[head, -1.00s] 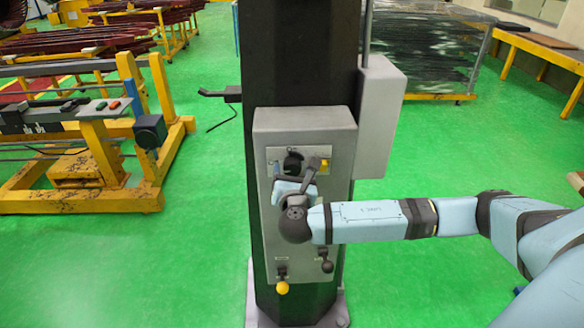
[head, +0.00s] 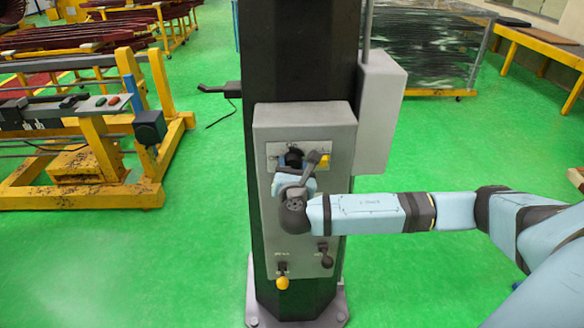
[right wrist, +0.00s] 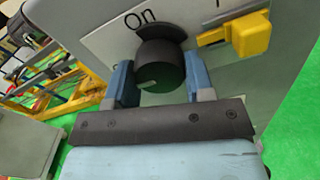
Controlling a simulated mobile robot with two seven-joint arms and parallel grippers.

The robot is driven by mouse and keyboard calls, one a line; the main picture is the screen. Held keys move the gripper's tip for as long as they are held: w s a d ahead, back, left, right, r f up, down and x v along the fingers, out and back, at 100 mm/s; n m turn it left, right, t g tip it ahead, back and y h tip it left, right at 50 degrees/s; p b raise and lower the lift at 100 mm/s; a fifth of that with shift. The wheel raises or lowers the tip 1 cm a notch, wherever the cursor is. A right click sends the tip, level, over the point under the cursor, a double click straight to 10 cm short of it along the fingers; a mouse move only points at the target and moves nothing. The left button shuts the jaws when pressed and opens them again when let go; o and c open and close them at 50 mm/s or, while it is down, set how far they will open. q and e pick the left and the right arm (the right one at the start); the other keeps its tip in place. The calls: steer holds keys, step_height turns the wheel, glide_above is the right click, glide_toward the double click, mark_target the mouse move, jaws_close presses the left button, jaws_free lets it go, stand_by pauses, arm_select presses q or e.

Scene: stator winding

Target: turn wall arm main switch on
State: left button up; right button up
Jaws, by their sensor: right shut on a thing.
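The main switch is a round black knob (right wrist: 160,66) on the wall-arm panel, with the word "On" above it in the right wrist view. A pale mark shows on the knob's lower left. My right gripper (right wrist: 160,82) is shut on the knob, one blue finger on each side. In the head view the knob (head: 293,157) is partly hidden by my right gripper (head: 291,169). My left gripper is not in view.
The grey control box (head: 305,118) is fixed to a dark column (head: 300,60). A yellow switch (right wrist: 240,36) sits right of the knob. A yellow frame (head: 165,90) stands left.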

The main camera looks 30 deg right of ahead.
steer(key=shift+f+m+b, duration=0.2)
steer(key=shift+m+b, duration=0.35)
steer(key=shift+m, duration=0.35)
steer(key=shift+m+b, duration=0.5)
steer(key=shift+m, duration=0.3)
steer(key=m+b, duration=0.1)
steer(key=m, duration=0.1)
steer(key=shift+a+m+b, duration=0.1)
steer(key=shift+m+b, duration=0.25)
steer(key=shift+m, duration=0.05)
steer(key=m+b, duration=0.1)
steer(key=m, duration=0.1)
steer(key=shift+m+b, duration=0.35)
steer(key=shift+m, duration=0.05)
steer(key=m+b, duration=0.2)
steer(key=m, duration=0.2)
steer(key=shift+r+b, duration=0.1)
steer(key=shift+b, duration=0.25)
arm_select(q)
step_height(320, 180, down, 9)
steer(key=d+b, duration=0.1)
steer(key=b, duration=0.1)
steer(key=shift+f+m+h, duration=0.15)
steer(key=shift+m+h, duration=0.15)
arm_select(e)
steer(key=shift+r+m, duration=0.2)
steer(key=shift+m, duration=2)
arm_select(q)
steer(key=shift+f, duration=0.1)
